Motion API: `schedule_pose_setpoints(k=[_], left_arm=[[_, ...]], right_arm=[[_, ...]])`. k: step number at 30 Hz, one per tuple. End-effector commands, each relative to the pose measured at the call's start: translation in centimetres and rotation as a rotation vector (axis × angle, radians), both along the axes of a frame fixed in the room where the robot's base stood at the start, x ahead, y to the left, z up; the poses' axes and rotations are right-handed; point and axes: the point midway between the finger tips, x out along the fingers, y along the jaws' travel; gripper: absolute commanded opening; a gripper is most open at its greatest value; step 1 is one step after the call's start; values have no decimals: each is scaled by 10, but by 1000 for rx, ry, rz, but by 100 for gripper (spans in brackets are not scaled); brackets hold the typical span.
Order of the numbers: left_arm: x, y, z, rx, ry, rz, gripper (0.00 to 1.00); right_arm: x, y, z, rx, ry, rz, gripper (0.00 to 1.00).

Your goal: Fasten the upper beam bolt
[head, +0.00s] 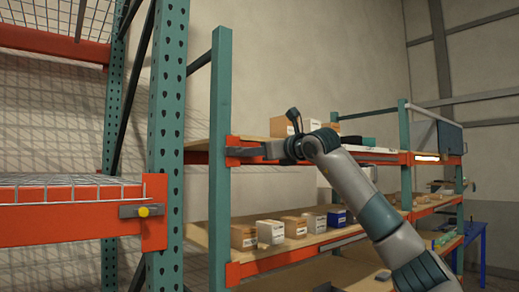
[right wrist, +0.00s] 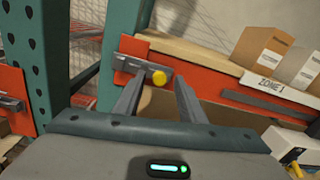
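The upper beam bolt has a yellow head (right wrist: 159,77) in the right wrist view. It sits at the end of a grey metal bracket (right wrist: 135,66) on the orange beam end. My right gripper (right wrist: 160,84) is open, with its two fingers apart and the yellow head showing between their tips. I cannot tell whether the fingers touch it. In the head view my right gripper (head: 254,152) is at the upper orange beam end (head: 232,149) of the far rack, and the bolt there is hidden. My left gripper is not in view.
A second yellow bolt (head: 144,211) with a grey bracket is on the near rack's orange beam (head: 65,221). A teal upright (head: 219,185) stands beside my right gripper. Boxes (head: 271,232) line the shelf below, and cartons (head: 291,125) stand on the upper shelf.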

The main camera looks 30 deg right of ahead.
Motion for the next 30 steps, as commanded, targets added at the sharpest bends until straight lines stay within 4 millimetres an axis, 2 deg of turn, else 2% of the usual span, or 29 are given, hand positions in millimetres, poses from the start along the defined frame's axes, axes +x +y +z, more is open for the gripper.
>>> schedule_pose_setpoints(k=[5, 10, 16, 24, 30], left_arm=[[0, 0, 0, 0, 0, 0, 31], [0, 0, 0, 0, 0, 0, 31], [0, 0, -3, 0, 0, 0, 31], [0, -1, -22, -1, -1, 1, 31], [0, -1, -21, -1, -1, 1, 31]], right_arm=[[0, 0, 0, 0, 0, 0, 37], [0, 0, 0, 0, 0, 0, 0], [0, 2, -1, 0, 0, 1, 0], [-2, 28, -3, -1, -1, 3, 0], [-2, 31, 0, -1, 0, 3, 0]])
